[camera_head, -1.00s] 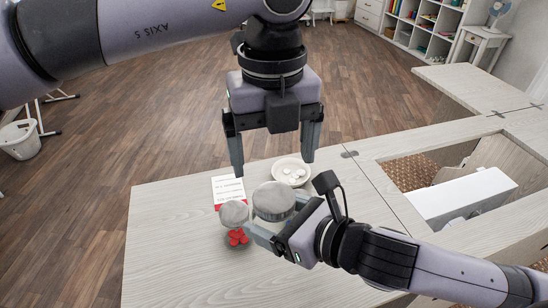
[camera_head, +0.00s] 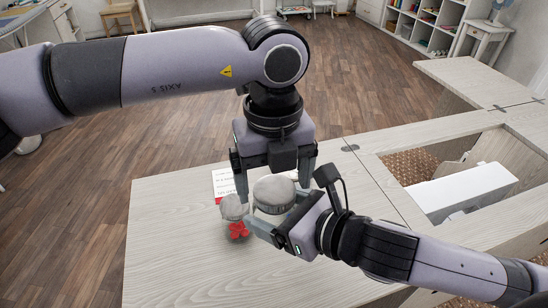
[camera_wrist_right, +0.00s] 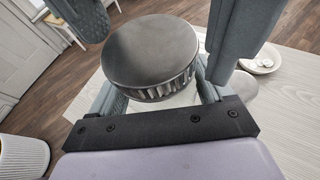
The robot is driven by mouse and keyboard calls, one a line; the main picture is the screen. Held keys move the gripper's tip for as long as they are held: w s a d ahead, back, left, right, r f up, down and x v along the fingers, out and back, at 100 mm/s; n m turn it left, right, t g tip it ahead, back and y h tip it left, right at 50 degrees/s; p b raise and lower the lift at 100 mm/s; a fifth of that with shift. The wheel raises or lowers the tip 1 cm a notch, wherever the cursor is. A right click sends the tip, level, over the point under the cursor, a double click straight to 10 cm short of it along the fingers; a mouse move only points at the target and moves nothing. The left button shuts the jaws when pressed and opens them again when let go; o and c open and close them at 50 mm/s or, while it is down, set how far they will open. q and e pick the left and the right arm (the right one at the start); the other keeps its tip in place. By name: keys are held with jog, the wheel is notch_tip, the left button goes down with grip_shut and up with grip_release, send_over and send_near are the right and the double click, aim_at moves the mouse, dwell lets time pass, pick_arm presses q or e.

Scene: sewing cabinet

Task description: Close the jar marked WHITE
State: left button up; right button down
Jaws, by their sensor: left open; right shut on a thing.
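My right gripper (camera_head: 264,236) is shut on a jar with a round grey lid (camera_head: 273,192) on top. In the right wrist view the lid (camera_wrist_right: 150,50) has a ribbed side and sits between my fingers and the clear jar wall below. I cannot read any WHITE marking on this jar. My left gripper (camera_head: 273,188) points down, open, with one finger on each side of the lid. In the right wrist view its fingers stand at the lid's left and right edges. I cannot tell if they touch it.
A white card (camera_head: 228,183) with a red edge lies behind. A bowl of white pieces (camera_wrist_right: 262,60) is beyond. The front left tabletop (camera_head: 165,250) is clear.

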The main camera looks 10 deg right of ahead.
pick_arm(q)
jog(key=shift+f, duration=0.4)
jog(key=c, duration=1.1)
jog(key=m, duration=0.3)
jog(key=o, duration=1.2)
jog(key=shift+c, duration=0.2)
